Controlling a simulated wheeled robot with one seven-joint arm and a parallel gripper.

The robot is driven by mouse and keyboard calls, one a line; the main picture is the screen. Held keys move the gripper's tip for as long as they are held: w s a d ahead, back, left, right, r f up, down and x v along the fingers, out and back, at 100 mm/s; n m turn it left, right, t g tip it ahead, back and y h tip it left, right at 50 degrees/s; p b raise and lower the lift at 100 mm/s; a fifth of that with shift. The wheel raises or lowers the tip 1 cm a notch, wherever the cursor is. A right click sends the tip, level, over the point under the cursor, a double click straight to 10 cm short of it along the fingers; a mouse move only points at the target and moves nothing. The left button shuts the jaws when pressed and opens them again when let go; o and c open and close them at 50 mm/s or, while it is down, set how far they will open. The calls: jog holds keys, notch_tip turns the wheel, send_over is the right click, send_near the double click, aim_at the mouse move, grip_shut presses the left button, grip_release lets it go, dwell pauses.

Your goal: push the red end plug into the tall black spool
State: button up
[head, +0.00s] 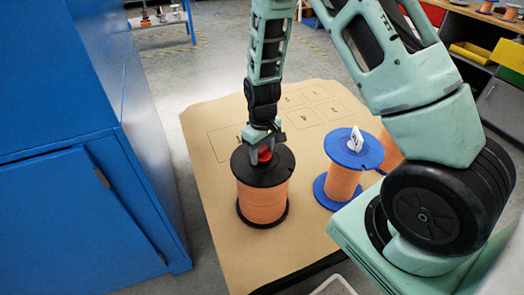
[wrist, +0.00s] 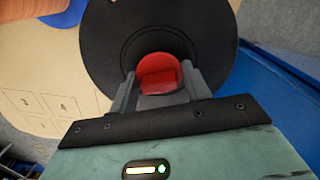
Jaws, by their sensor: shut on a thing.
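The tall black spool (head: 262,200), wound with orange-brown line between black flanges, stands upright on the tan table top. My gripper (head: 264,151) is directly above the spool's top flange, pointing down. It is shut on the red end plug (head: 264,155), which is at the middle of the flange. In the wrist view the red plug (wrist: 158,73) shows between the two fingers, over the centre of the black flange (wrist: 110,45). The spool's hole is hidden beneath the plug, and I cannot tell how deep the plug sits.
A blue-flanged spool (head: 343,182) with a white tag (head: 355,139) stands to the right, with another orange spool (head: 391,150) partly hidden behind it. A blue cabinet (head: 80,190) is close on the left. The table (head: 225,265) is bare at the front left and carries outlined, numbered squares at the back.

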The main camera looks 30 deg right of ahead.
jog(key=shift+f, duration=0.15)
jog(key=shift+f, duration=0.15)
jog(key=shift+r, duration=0.35)
jog(key=shift+f+p, duration=0.1)
jog(key=shift+p, duration=0.25)
dwell(0.8)
jog(key=shift+f, duration=0.2)
jog(key=shift+r+p, duration=0.35)
jog(key=shift+p, duration=0.25)
dwell(1.1)
